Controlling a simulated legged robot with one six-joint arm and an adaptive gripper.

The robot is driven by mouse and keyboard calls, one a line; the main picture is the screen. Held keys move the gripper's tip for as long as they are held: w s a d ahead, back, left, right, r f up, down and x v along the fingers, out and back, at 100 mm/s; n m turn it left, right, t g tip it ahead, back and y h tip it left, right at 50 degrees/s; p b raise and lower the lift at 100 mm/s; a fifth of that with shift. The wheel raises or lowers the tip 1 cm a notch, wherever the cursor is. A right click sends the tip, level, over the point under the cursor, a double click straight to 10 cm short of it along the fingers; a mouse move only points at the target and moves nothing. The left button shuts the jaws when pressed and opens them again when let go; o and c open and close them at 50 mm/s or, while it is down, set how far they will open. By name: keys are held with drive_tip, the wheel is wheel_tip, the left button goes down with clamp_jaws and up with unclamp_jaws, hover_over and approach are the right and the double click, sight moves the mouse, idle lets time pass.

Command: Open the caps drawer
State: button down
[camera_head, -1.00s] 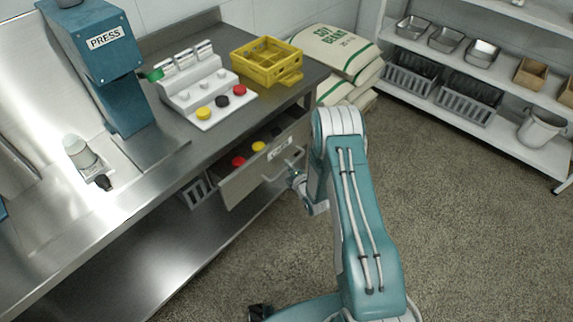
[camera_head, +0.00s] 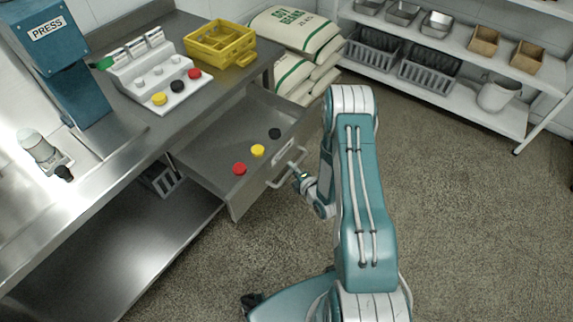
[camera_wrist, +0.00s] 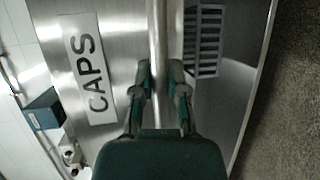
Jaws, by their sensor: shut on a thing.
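The caps drawer (camera_head: 205,165) stands pulled well out from under the steel bench in the head view. A red cap (camera_head: 239,168), a yellow cap (camera_head: 257,151) and a black cap (camera_head: 274,133) lie inside it. My gripper (camera_head: 300,176) is at the drawer's front, at its bar handle (camera_head: 287,167). In the wrist view, my gripper's two fingers (camera_wrist: 160,80) are shut on the handle bar (camera_wrist: 158,35), one on each side of it. The label reading CAPS (camera_wrist: 88,72) is on the drawer front to the left of the bar.
On the bench are a blue press (camera_head: 55,60), a white stand with coloured caps (camera_head: 160,80) and a yellow crate (camera_head: 220,45). Soy bean sacks (camera_head: 300,40) lie behind the bench's end. A shelf with bins (camera_head: 430,70) stands at the back right. The floor to the right is clear.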

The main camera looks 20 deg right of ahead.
drive_tip(key=shift+s+d+f, duration=0.1)
drive_tip(key=shift+s+f, duration=0.1)
drive_tip(key=c, duration=0.6)
unclamp_jaws()
drive_tip(key=shift+c, duration=0.2)
drive_tip(key=shift+w, duration=0.1)
drive_tip(key=shift+r, duration=0.1)
drive_tip(key=v, duration=1.2)
drive_tip(key=shift+w, duration=0.1)
